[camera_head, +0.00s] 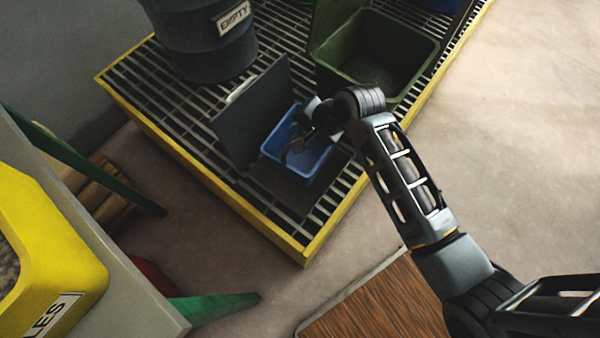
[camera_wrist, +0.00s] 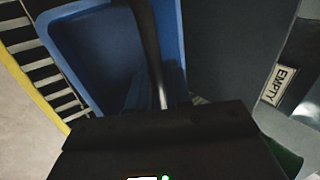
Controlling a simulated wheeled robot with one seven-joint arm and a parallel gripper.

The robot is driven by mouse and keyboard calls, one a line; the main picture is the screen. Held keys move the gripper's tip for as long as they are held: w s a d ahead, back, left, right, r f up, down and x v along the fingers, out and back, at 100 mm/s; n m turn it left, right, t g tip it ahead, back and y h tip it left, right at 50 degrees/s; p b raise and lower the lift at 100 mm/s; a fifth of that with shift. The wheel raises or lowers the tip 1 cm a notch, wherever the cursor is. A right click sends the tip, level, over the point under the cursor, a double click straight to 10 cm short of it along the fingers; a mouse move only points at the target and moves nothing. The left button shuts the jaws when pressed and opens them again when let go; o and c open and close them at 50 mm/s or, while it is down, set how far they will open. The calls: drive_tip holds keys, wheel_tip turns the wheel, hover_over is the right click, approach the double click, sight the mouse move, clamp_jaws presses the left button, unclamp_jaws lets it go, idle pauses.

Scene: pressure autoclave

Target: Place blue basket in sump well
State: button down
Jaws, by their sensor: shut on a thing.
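The blue basket (camera_head: 316,157) is at the dark sump well area (camera_head: 283,188) in the grated platform, beside a raised dark lid panel (camera_head: 245,118). I cannot tell whether the basket rests in the well or hangs just above it. My gripper (camera_head: 292,146) reaches over the basket from the right and is shut on it; the exact grip point is hard to make out. In the wrist view the basket (camera_wrist: 95,50) fills the upper left, with a dark bar crossing it and my gripper's dark body below. The basket's underside is hidden.
A dark drum (camera_head: 205,40) labelled EMPTY stands behind on the yellow-edged grating (camera_head: 150,75). A green bin (camera_head: 378,50) stands close at the right of the well. A yellow container (camera_head: 60,235) sits on a table at left. Floor at right is clear.

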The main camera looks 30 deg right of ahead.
sight(297, 156)
drive_tip(key=shift+m+t+h, duration=0.3)
drive_tip(key=shift+m, duration=0.3)
drive_tip(key=f+b, duration=0.3)
drive_tip(key=f, duration=0.1)
drive_tip(key=f+b, duration=0.3)
drive_tip(key=f, duration=0.1)
drive_tip(key=f+b, duration=0.3)
drive_tip(key=f, duration=0.2)
drive_tip(key=shift+a+b, duration=0.35)
drive_tip(key=shift+a, duration=0.05)
wheel_tip(297, 156, down, 10)
drive_tip(key=b, duration=0.4)
drive_tip(key=c, duration=1.1)
unclamp_jaws()
drive_tip(key=shift+o, duration=0.2)
drive_tip(key=p+v, duration=0.4)
drive_tip(key=v, duration=0.8)
drive_tip(key=shift+r, duration=0.1)
